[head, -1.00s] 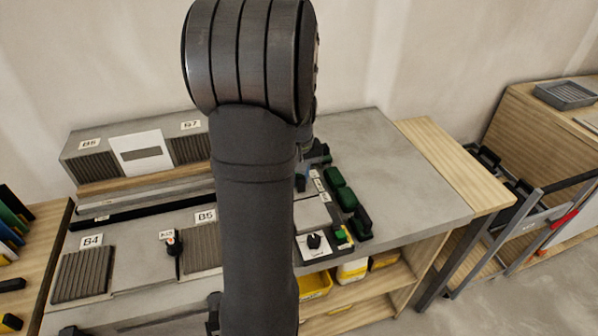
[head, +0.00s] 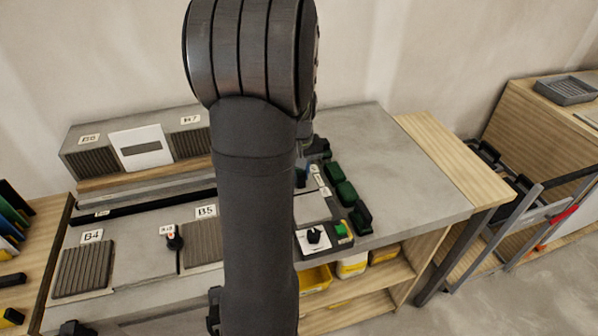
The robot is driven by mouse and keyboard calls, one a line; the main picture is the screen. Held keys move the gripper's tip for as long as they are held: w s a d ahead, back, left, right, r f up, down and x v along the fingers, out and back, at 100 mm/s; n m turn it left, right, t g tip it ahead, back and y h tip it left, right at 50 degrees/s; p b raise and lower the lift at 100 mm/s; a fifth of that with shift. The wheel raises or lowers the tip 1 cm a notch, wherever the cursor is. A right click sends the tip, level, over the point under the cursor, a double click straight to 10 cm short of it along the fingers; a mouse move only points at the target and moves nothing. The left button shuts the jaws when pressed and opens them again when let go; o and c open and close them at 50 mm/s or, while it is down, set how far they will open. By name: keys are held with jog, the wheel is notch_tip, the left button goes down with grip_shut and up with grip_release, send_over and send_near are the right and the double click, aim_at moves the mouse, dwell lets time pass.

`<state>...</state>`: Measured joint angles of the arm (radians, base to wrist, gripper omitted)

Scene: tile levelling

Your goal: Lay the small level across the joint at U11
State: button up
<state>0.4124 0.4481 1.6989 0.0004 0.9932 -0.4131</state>
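My arm fills the middle of the head view and hides much of the bench behind it. Only a narrow dark part of my wrist end (head: 303,172) shows at the arm's right edge. I cannot make out the fingers or anything held in them. I cannot pick out the small level for certain. A small green block with yellow (head: 343,231) sits at the bench's front, beside a white plate with a black knob (head: 314,237). A strip of small white labels (head: 320,181) lies just right of my arm. Their text is too small to read, so I cannot identify U11.
Ribbed tile B4 (head: 84,270) and tile B5 (head: 203,243) lie left of my arm. A raised ledge (head: 110,130) with B6 and B7 stands behind. The grey bench top (head: 400,175) is clear at right.

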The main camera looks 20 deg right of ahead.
jog(key=o, duration=0.4)
jog(key=shift+r, duration=0.1)
notch_tip(320, 180, up, 17)
jog(key=shift+r, duration=0.15)
dwell(0.4)
notch_tip(320, 180, down, 18)
jog(key=shift+r, duration=0.35)
dwell(0.4)
